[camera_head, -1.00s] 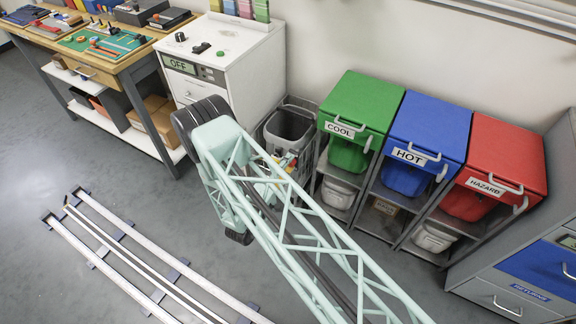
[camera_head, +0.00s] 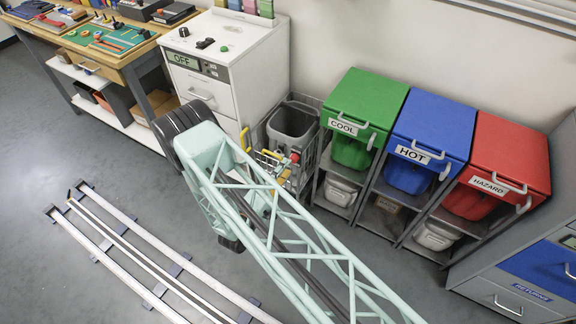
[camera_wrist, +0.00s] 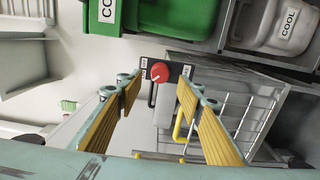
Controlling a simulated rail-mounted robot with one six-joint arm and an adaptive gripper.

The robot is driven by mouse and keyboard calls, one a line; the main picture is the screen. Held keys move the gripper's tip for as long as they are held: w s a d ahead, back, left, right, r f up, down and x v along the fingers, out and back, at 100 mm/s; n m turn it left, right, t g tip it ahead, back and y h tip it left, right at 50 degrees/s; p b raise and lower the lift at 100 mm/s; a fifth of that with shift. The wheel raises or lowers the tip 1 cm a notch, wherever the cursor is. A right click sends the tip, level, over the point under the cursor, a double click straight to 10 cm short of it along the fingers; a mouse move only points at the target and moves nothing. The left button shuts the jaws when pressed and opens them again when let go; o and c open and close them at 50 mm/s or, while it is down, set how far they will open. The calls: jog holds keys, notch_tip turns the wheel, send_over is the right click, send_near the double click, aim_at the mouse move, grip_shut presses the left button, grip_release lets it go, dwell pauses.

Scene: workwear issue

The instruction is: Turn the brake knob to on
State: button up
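The brake knob (camera_wrist: 161,72) is red with a white pointer mark and sits on a dark plate with a small white label at each side. In the head view the red knob (camera_head: 295,158) shows on the wire cart by the grey bin. My gripper (camera_wrist: 160,87) is open, with yellow-padded fingers. The knob appears in the gap between the fingertips, beyond them, and I see no contact. In the head view my arm partly hides the gripper.
The wire cart (camera_wrist: 240,108) holds a grey bin (camera_head: 292,125). A white cabinet with an OFF display (camera_head: 183,59) stands left of it. Green (camera_head: 363,100), blue (camera_head: 430,125) and red (camera_head: 508,150) bins stand right. Floor rails (camera_head: 130,250) run at lower left.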

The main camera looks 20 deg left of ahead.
jog(key=s+a, duration=0.1)
jog(key=s, duration=0.5)
jog(key=shift+s+a, duration=0.15)
jog(key=shift+s, duration=0.25)
dwell(0.5)
